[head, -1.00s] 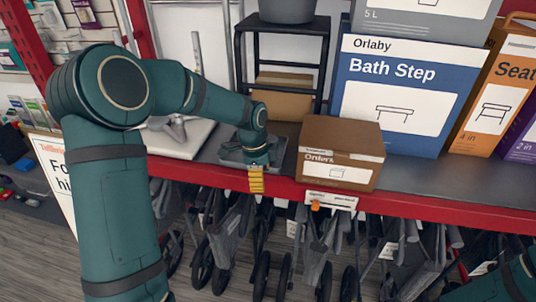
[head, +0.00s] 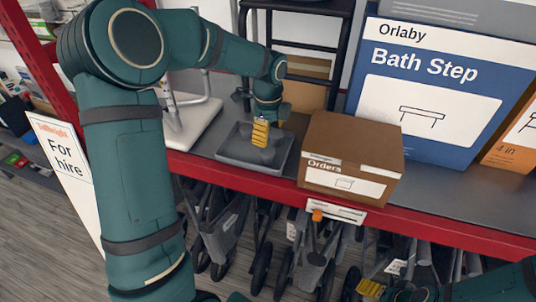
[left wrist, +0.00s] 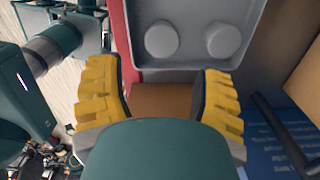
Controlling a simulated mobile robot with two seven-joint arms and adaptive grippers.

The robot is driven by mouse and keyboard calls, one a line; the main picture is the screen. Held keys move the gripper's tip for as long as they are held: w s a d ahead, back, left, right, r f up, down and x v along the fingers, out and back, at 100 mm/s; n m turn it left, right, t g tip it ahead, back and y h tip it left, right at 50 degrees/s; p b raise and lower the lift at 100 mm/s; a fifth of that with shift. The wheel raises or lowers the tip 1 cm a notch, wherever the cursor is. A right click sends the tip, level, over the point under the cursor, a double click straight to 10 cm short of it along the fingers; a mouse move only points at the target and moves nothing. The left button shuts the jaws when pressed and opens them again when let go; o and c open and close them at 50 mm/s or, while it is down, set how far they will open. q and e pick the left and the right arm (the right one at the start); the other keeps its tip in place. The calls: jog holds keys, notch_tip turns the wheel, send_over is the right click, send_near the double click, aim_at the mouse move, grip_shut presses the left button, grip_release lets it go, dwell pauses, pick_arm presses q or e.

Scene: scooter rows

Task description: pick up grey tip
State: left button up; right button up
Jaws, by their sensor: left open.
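Two round grey tips, a left one (left wrist: 162,40) and a right one (left wrist: 223,40), lie side by side in a shallow grey tray (left wrist: 190,70) in the left wrist view. The tray also shows on the shelf in the head view (head: 232,160), where my left gripper (head: 261,132) covers part of its inside. My left gripper, with yellow fingers, is open and empty; in the left wrist view (left wrist: 162,88) both tips lie beyond its fingertips, not between them. My right gripper (head: 370,288) shows only partly at the bottom right of the head view, and its opening is unclear.
A brown Orders box (head: 350,150) stands right of the tray. A blue Bath Step box (head: 430,90) is behind it. A black step frame (head: 300,78) stands behind the tray. Folded wheeled frames (head: 225,230) hang below the red shelf edge (head: 440,225).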

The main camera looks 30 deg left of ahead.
aim_at(268, 151)
pick_arm(q)
notch_tip(268, 151, down, 2)
jog(key=shift+w+f, duration=0.15)
jog(key=shift+f, duration=0.05)
jog(key=shift+a+f, duration=0.1)
jog(key=shift+f, duration=2.65)
jog(key=c, duration=0.9)
